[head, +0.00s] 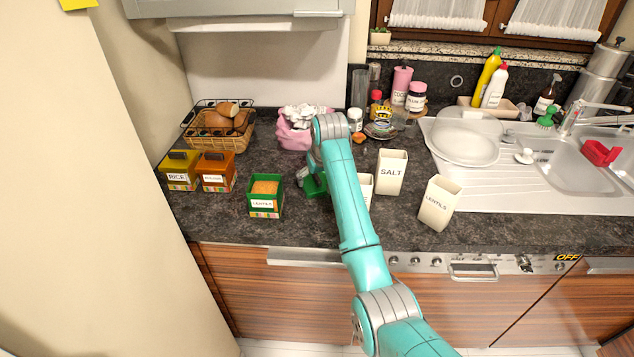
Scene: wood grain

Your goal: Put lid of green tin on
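The green tin (265,208) stands open on the dark counter. Its label seems to read LENTILS, and orange-yellow contents show at its top. A green piece (315,187), which looks like its lid, is to the right of the tin, apart from it and partly behind my teal arm. My gripper (304,179) is at this green piece, its grey fingertips at the piece's left side. The rest of the gripper is hidden by the arm, so I cannot tell whether it grips the lid or whether the lid is off the counter.
Lidded yellow RICE (178,178) and orange (216,176) tins stand left of the green tin. White SALT (391,173) and LENTILS (437,205) canisters stand right of my arm, with another partly hidden. A pink bag (292,137) and bread basket (217,140) are behind.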

